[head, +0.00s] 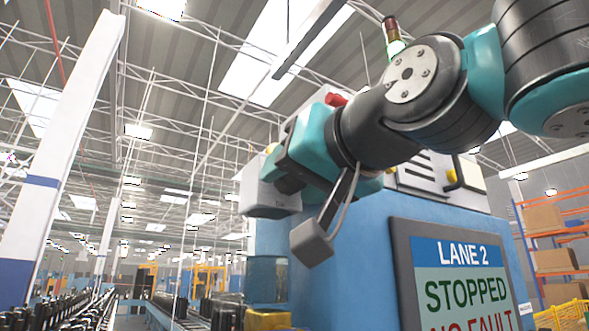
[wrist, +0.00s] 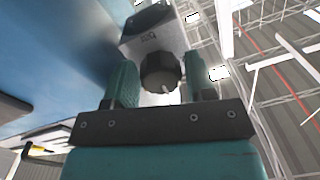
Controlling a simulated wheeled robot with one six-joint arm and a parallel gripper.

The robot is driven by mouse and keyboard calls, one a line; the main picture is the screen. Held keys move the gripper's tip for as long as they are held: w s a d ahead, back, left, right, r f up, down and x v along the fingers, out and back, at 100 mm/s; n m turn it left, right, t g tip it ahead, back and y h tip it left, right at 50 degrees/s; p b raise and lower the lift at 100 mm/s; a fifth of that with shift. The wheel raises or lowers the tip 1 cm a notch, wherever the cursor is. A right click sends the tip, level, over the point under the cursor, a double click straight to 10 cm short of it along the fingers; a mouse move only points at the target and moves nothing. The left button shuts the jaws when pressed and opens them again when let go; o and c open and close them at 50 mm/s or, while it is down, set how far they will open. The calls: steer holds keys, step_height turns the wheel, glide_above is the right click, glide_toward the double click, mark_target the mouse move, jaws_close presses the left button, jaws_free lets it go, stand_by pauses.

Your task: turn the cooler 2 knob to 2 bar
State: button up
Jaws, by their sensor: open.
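A dark round knob (wrist: 160,73) sits on the underside or face of a light grey box (wrist: 185,42) in the wrist view. A small pale mark shows at the knob's lower edge; the print beside it is too small to read. My gripper (wrist: 161,80) is open, with one green finger on each side of the knob. A gap shows between the right finger and the knob; whether the left finger touches it, I cannot tell. In the head view my gripper (head: 286,180) is up against the grey box (head: 266,196), and the knob is hidden.
A blue cabinet (head: 370,250) stands below and right of the box, with a screen (head: 462,285) reading "LANE 2 STOPPED NO FAULT". A signal light (head: 392,38) stands behind my arm. Conveyors with dark items (head: 60,310) run at the left. Open air lies left of the box.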

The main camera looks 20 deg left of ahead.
steer(key=c, duration=0.6)
steer(key=shift+c, duration=0.2)
steer(key=shift+n, duration=0.3)
steer(key=n+b, duration=0.1)
steer(key=n, duration=0.3)
steer(key=shift+n+b, duration=0.35)
steer(key=shift+n, duration=0.05)
steer(key=n, duration=0.6)
steer(key=shift+h, duration=0.4)
steer(key=shift+d, duration=0.1)
steer(key=o, duration=0.6)
steer(key=shift+b, duration=0.3)
